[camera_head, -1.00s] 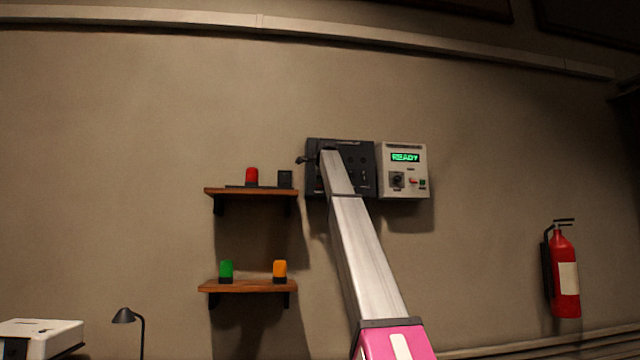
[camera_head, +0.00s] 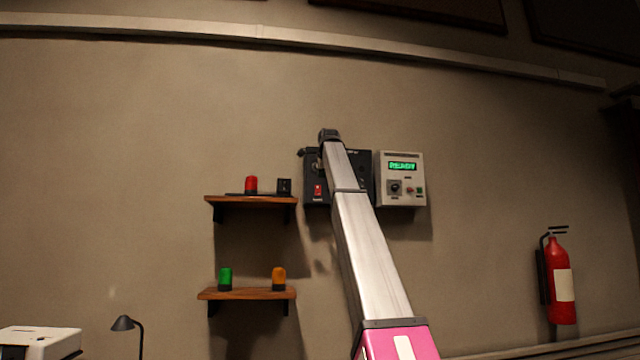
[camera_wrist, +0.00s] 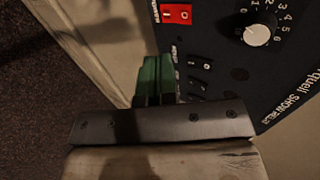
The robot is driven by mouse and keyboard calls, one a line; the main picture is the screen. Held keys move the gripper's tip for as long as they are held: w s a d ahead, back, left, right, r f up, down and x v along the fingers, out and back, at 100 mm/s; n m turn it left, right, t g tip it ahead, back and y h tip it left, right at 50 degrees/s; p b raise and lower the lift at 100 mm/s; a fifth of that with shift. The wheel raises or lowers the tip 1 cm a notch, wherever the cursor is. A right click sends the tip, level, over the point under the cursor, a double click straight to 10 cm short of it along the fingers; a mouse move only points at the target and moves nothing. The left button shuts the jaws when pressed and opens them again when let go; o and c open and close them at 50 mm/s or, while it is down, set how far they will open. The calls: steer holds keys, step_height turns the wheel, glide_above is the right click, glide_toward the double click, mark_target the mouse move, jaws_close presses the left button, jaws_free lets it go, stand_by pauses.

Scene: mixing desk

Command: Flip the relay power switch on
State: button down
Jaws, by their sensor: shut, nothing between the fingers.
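A dark control panel (camera_head: 312,164) hangs on the wall, partly hidden behind my arm. A red rocker switch (camera_head: 318,190) shows at its lower left; it also appears at the top of the wrist view (camera_wrist: 176,14). The wrist view shows a white-capped knob (camera_wrist: 257,35) and small black switches (camera_wrist: 200,77) on the panel. I cannot read which switch is labelled relay power. My gripper (camera_wrist: 155,68) has green fingers, shut and empty, beside the panel face and below the red rocker in the wrist view. Contact cannot be told. The head view hides the fingers behind my arm.
A pale control box (camera_head: 400,180) with a lit green display, a knob and small buttons adjoins the panel's right side. Two wooden shelves (camera_head: 250,199) (camera_head: 247,294) with coloured lamps stand to the left. A fire extinguisher (camera_head: 560,280) hangs at the right.

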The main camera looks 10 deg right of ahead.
steer(key=shift+v, duration=1.85)
steer(key=shift+s+f, duration=0.2)
steer(key=shift+f, duration=0.45)
glide_toward(318, 194)
steer(key=shift+x, duration=3.55)
